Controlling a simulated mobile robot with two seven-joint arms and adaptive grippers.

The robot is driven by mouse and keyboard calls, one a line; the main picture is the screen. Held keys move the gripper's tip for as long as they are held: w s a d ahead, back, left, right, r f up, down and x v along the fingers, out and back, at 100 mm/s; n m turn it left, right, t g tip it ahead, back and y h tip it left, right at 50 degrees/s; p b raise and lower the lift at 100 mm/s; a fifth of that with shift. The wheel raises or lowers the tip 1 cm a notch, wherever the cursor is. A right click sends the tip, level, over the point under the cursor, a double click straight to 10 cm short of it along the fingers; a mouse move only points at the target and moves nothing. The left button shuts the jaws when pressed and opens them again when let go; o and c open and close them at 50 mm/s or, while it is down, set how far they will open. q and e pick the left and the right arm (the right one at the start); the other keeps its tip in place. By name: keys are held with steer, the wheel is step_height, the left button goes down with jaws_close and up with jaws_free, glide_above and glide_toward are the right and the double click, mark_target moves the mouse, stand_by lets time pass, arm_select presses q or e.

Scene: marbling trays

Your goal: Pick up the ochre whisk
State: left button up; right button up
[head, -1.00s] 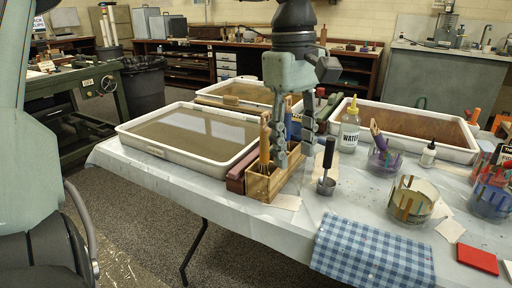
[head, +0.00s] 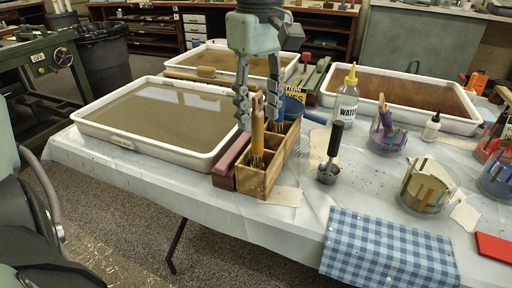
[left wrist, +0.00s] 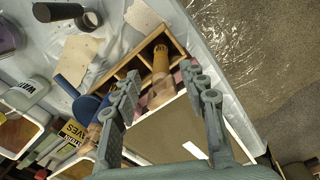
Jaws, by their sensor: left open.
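The ochre whisk (head: 258,128) stands handle up in the front compartment of a wooden box (head: 262,184). My left gripper (head: 258,108) points down over the whisk, open, with one finger to each side of the handle top in the head view. In the left wrist view the whisk handle (left wrist: 160,60) shows beyond and between the open fingers (left wrist: 165,84). I cannot tell whether either finger touches it. My right gripper is not in view.
Other handled tools stand in the box's rear compartments, near a blue round thing (head: 292,108). A maroon block (head: 228,165) lies along the box's left side, by a white tray (head: 150,138). A black-handled scoop (head: 332,155) and a water bottle (head: 346,100) stand to the right.

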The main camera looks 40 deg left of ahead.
mark_target(258, 153)
arm_select(q)
step_height(258, 153, down, 6)
steer(key=shift+a+r, duration=0.1)
steer(key=shift+r, duration=0.1)
jaws_close()
